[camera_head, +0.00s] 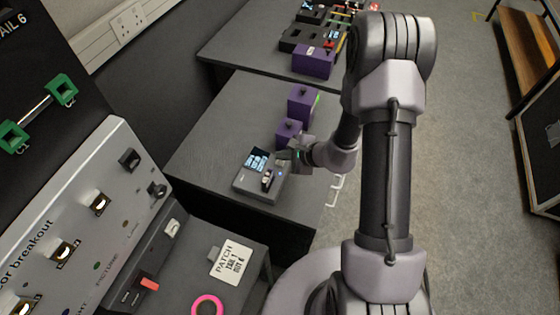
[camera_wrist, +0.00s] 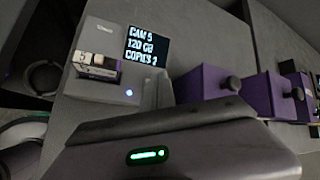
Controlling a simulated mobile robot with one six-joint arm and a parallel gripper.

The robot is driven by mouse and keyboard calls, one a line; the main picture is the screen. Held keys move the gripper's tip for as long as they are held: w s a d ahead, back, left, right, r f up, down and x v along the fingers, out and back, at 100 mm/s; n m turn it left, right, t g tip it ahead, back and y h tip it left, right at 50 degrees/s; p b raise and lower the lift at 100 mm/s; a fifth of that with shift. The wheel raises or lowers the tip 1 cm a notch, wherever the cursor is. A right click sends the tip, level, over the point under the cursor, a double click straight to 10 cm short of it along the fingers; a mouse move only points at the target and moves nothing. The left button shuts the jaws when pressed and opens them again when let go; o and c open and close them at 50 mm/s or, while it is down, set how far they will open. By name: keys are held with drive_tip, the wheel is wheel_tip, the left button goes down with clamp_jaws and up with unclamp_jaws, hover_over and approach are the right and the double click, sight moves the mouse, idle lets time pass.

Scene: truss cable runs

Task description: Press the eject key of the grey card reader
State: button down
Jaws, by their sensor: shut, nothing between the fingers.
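The grey card reader (camera_head: 248,184) lies on the dark desk, left of my gripper (camera_head: 284,156). Its screen (camera_wrist: 148,47) reads "CAM 5, 120 GB, COPIES 2" in the wrist view. A small card (camera_wrist: 98,66) stands in the slot beside the screen, and a blue light (camera_wrist: 129,93) glows near it. My gripper (camera_wrist: 158,90) is shut and empty at the reader's edge, by the screen and the light. I cannot tell whether it touches the reader. I cannot make out the eject key clearly; the fingers may hide part of the reader.
Purple boxes with dark knobs (camera_head: 302,103) stand on the desk just beyond my gripper. A farther desk holds another purple box (camera_head: 314,62) and black cases. A grey breakout panel (camera_head: 120,190) rises at the left. A pink ring (camera_head: 207,298) and a label card (camera_head: 231,260) lie nearer.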

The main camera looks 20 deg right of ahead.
sight(282, 163)
drive_tip(key=shift+f, duration=0.1)
idle(0.7)
drive_tip(key=shift+f+b, duration=0.35)
drive_tip(key=shift+b, duration=0.45)
drive_tip(key=shift+f+b, duration=0.5)
drive_tip(key=shift+b, duration=0.15)
idle(0.4)
drive_tip(key=shift+r, duration=0.1)
drive_tip(key=shift+r+p, duration=0.45)
drive_tip(key=shift+r, duration=0.4)
drive_tip(key=shift+r, duration=0.1)
drive_tip(key=shift+r+p, duration=1.5)
drive_tip(key=shift+r, duration=1)
